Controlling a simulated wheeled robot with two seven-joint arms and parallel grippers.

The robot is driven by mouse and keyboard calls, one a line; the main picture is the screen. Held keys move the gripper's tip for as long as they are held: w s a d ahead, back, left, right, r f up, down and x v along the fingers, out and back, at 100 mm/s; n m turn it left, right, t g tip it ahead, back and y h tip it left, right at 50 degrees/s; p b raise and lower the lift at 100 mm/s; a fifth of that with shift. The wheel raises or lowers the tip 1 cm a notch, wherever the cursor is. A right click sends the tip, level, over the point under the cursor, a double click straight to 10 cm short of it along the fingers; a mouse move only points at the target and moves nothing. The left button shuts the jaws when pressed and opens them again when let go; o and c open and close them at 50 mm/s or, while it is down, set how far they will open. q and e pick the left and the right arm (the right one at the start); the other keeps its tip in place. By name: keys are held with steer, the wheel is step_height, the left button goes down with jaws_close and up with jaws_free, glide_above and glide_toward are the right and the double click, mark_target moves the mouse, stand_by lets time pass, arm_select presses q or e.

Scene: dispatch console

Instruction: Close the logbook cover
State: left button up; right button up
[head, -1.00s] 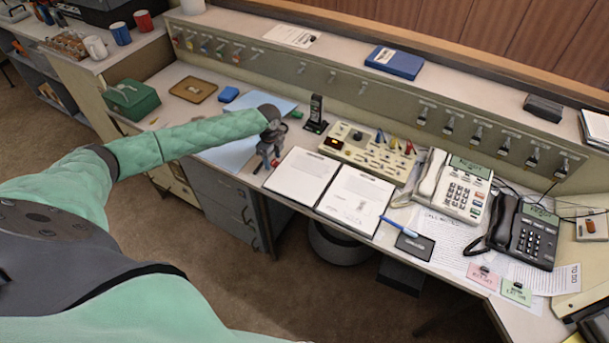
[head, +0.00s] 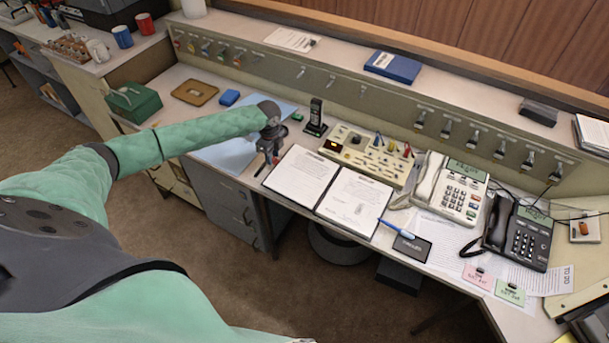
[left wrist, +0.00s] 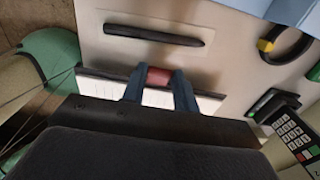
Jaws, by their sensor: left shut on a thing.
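The logbook lies open at the front edge of the desk in the head view, with its right page (head: 355,202) flat and its left cover (head: 300,176) facing up. The left cover's outer edge appears slightly raised. My left gripper (head: 269,158) is at that outer edge. In the left wrist view, its fingers (left wrist: 158,82) are shut on a small red tab (left wrist: 158,76) at the cover's edge. A strip of white page (left wrist: 103,90) shows beside the fingers; the rest of the book is hidden behind the gripper. My right gripper is out of view.
A switch panel (head: 366,156) and a handset in its stand (head: 316,118) stand behind the book. A blue pen (head: 396,228) and a black pad (head: 412,246) lie just right of it. Two phones, pale (head: 452,188) and dark (head: 519,232), stand further right.

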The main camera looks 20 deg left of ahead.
arm_select(q)
steer(key=shift+d+r+p, duration=0.2)
steer(key=shift+r+p, duration=0.85)
steer(key=shift+r, duration=0.15)
steer(key=shift+d+r+p, duration=0.15)
steer(key=shift+r+p, duration=0.9)
steer(key=shift+r, duration=0.1)
steer(key=shift+d+r+p, duration=1.6)
steer(key=shift+d+r, duration=1.3)
steer(key=shift+r, duration=2.15)
steer(key=d+r, duration=0.3)
steer(key=d, duration=0.4)
steer(key=s+d+r, duration=0.1)
steer(key=d+r, duration=0.2)
steer(key=d, duration=0.4)
steer(key=shift+s+d+r, duration=0.25)
steer(key=shift+s+r, duration=0.05)
steer(key=shift+r, duration=0.1)
steer(key=shift+d, duration=0.1)
steer(key=d, duration=0.6)
steer(key=shift+s+d, duration=0.2)
steer(key=shift+s, duration=0.05)
